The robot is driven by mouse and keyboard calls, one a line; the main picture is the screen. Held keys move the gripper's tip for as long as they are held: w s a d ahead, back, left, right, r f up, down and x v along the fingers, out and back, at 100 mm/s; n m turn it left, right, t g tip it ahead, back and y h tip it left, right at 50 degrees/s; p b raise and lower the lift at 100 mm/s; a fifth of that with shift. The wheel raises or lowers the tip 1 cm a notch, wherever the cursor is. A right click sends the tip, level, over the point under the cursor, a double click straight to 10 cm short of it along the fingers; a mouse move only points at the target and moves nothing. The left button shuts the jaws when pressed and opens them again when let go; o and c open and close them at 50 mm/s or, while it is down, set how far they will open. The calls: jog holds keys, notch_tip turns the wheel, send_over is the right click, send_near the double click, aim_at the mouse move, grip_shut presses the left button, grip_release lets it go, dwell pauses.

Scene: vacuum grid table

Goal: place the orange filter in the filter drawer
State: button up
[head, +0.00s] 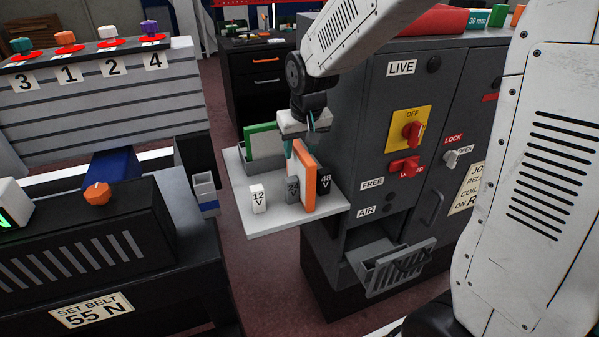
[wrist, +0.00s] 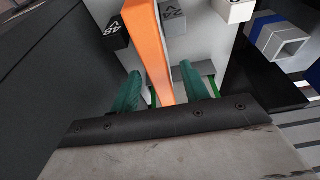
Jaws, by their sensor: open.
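The orange filter (head: 305,176) is a flat panel with an orange frame, standing upright on the white shelf (head: 262,220). In the wrist view its orange edge (wrist: 148,40) runs between my two green fingers. My gripper (head: 301,145) is over the filter from above, open, with a finger on either side; the wrist view shows gaps beside the filter (wrist: 168,92). The filter drawer (head: 395,268) is pulled out low on the grey cabinet, under the AIR label, with a slotted inside that looks empty.
A green-framed panel (head: 264,142) stands in a grey holder at the shelf's back. Blocks marked 12 V (head: 258,198) and 48 V (head: 325,184), and a grey block (head: 292,190), stand close around the filter. The grey cabinet (head: 360,120) rises right beside the shelf.

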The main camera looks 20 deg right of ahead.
jog(key=shift+f, duration=0.1)
grip_shut()
dwell(0.3)
